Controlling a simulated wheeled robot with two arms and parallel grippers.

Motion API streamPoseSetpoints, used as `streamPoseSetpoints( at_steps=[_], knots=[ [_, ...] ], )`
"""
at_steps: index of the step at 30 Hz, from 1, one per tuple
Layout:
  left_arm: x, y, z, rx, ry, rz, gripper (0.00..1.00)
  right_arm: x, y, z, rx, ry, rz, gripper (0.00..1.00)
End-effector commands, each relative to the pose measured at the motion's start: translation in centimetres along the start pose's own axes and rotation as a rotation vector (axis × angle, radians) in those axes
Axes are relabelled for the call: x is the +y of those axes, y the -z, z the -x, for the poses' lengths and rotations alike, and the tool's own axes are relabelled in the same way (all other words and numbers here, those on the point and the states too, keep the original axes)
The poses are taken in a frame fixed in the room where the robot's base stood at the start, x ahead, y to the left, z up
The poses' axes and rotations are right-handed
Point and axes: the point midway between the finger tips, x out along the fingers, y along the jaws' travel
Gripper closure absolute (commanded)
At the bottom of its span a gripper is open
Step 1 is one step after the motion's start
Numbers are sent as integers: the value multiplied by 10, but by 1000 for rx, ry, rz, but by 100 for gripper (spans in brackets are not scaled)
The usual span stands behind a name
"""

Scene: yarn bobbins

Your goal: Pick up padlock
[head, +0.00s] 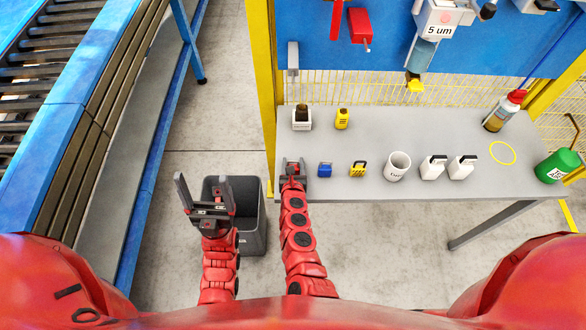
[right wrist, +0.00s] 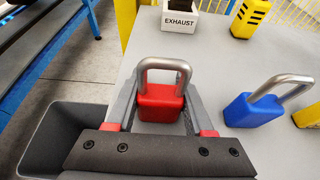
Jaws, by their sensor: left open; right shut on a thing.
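A red padlock (right wrist: 160,102) with a silver shackle stands between the fingers of my right gripper (right wrist: 160,108), which is shut on it. In the head view my right gripper (head: 293,168) is at the left end of the table, and the padlock is hard to make out there. A blue padlock (right wrist: 254,110) sits to the right of it, apart from the fingers; it also shows in the head view (head: 325,170). A yellow padlock (head: 358,169) stands further right. My left gripper (head: 205,194) is open and empty, over the floor left of the table.
The grey table (head: 390,125) also holds a box marked EXHAUST (right wrist: 178,21), a yellow device (head: 342,119), a white mug (head: 397,166), white jugs (head: 433,167), a spray can (head: 504,111) and a green container (head: 558,166). A dark bin (head: 252,241) stands on the floor below my grippers.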

Motion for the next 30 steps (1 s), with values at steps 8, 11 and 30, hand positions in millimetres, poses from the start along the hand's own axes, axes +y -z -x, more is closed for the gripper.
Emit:
streamPoseSetpoints(
  at_steps=[8,11,30],
  knots=[
    [0,0,0,0,0,0,18,0,0,0,0,0,0,100],
    [0,0,0,0,0,0,18,0,0,0,-1,0,0,100],
    [-4,14,-84,0,0,0,18,-2,-113,48,5,6,-13,100]
  ],
)
